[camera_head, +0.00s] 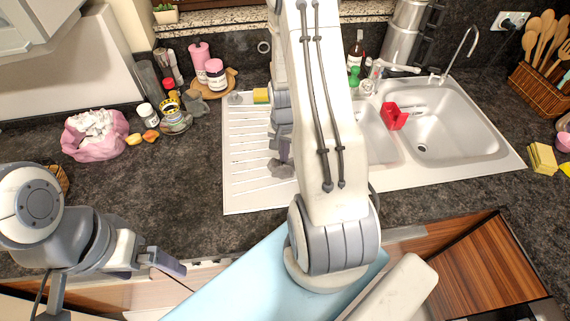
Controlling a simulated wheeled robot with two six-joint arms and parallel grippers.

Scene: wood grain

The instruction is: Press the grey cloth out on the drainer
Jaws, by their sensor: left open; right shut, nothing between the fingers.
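The grey cloth (281,169) lies as a small crumpled lump on the white ribbed drainer (248,185), left of the sink bowls. My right gripper (284,157) points down just above the cloth, shut and empty. My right arm hides part of the drainer, and I cannot tell whether the fingertips touch the cloth. My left gripper (177,269) is open and empty at the front edge of the counter, well left of the drainer.
Jars, a pink bag (95,144) and small items stand on the left counter. The counter just left of the drainer is clear.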

